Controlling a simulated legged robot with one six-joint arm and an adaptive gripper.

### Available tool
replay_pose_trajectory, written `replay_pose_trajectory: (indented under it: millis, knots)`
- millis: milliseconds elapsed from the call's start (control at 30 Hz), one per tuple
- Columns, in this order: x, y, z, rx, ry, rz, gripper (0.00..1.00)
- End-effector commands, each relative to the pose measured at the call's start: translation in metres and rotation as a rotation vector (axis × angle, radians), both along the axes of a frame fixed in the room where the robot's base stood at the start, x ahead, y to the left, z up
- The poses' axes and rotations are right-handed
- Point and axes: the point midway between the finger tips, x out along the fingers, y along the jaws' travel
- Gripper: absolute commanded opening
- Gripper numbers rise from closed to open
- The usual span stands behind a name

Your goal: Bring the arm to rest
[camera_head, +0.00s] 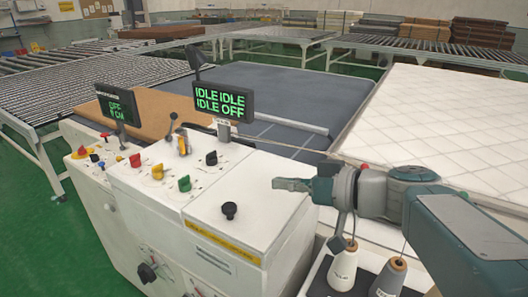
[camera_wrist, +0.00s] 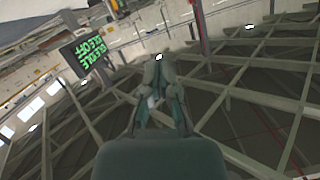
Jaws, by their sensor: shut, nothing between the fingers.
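My gripper (camera_head: 292,184) hangs above the right part of the white control console (camera_head: 255,200) in the head view, with my arm reaching in from the right. Its fingers are closed together and hold nothing. In the wrist view the gripper (camera_wrist: 158,62) shows with its fingertips close together, pointing toward the ceiling beams. The console display (camera_head: 222,101), reading IDLE IDLE and IDLE OFF, stands behind the console; it also shows tilted in the wrist view (camera_wrist: 86,48).
A black knob (camera_head: 230,210) is on the console top near my gripper. Two thread cones (camera_head: 342,268) stand below my arm. A quilted white mattress (camera_head: 450,115) lies at the right. Roller conveyors (camera_head: 115,80) stand at the left and back. Green floor is clear at the lower left.

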Motion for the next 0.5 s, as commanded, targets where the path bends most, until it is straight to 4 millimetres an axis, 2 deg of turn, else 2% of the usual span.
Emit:
replay_pose_trajectory:
  millis: [133,267,500]
  knots:
    - [-0.025,0.006,-0.028,-0.096,0.167,-0.006,0.0]
    - [-0.054,0.002,-0.063,-0.23,0.359,-0.069,0.0]
    - [-0.097,-0.03,-0.112,-0.466,0.594,-0.309,0.0]
